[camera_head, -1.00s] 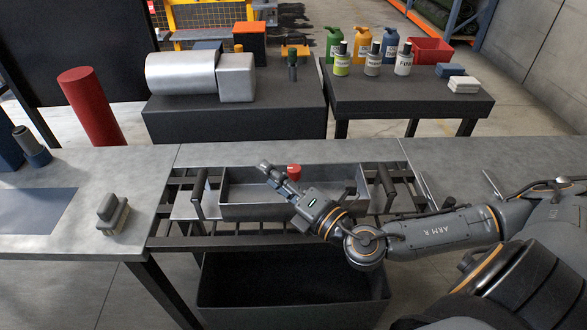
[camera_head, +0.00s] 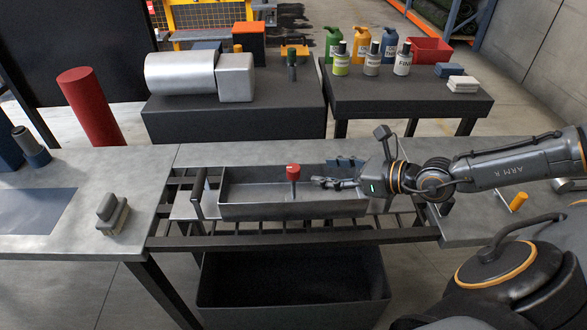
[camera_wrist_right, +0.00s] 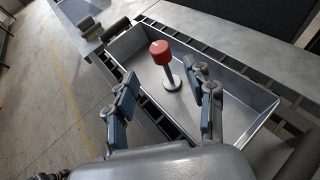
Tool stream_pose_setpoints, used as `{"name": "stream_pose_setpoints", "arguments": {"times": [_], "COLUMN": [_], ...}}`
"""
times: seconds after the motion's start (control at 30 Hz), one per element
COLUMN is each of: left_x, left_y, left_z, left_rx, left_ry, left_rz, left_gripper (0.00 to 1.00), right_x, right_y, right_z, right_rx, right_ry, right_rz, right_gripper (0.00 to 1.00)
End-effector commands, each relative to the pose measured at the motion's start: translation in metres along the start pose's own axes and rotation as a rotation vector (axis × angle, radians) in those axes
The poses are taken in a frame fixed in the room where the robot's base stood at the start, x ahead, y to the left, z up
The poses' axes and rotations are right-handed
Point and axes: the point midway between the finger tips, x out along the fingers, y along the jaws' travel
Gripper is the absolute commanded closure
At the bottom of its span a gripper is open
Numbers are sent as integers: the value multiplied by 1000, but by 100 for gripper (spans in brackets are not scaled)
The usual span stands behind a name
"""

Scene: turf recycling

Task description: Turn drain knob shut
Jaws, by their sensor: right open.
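The drain knob (camera_head: 293,171) is a red cap on a grey post. It stands upright in the shallow metal tray (camera_head: 240,212), near the tray's middle. In the right wrist view the red knob (camera_wrist_right: 160,52) shows whole, ahead of my fingers and apart from them. My right gripper (camera_head: 325,183) is over the right part of the tray, pointing left toward the knob. Its two fingers are spread with nothing between them, as the right wrist view (camera_wrist_right: 162,108) shows. My left gripper is out of view.
The tray sits on a slatted rack (camera_head: 270,241) with an upright handle (camera_head: 197,195) at its left. A black bin (camera_head: 290,280) is below. A brush (camera_head: 112,215) lies on the left counter. An orange-handled item (camera_head: 519,201) lies on the right counter.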

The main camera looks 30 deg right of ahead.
Motion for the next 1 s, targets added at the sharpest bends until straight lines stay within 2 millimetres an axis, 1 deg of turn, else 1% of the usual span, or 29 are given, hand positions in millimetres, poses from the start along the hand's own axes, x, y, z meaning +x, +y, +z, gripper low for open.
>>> {"name": "stream_pose_setpoints", "arguments": {"times": [0.03, 0.13, 0.2, 0.5, 0.6, 0.8, 1.0], "left_x": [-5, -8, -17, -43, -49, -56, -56], "left_y": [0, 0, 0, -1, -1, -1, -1], "left_z": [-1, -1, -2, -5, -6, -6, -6], "left_rx": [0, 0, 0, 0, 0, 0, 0], "left_ry": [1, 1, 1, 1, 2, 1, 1], "left_rz": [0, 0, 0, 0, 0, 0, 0], "left_gripper": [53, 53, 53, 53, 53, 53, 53], "right_x": [7, 21, 29, 69, 81, 98, 102], "right_y": [0, 1, 0, 1, 0, 0, 0], "right_z": [2, 3, 5, 6, 5, 3, 0], "right_rx": [5, 5, 6, 5, 4, 3, 2], "right_ry": [-2, -2, -3, -2, -3, -2, 0], "right_rz": [1, 4, 2, 2, 1, 0, 1], "right_gripper": [46, 46, 46, 46, 46, 46, 46]}}
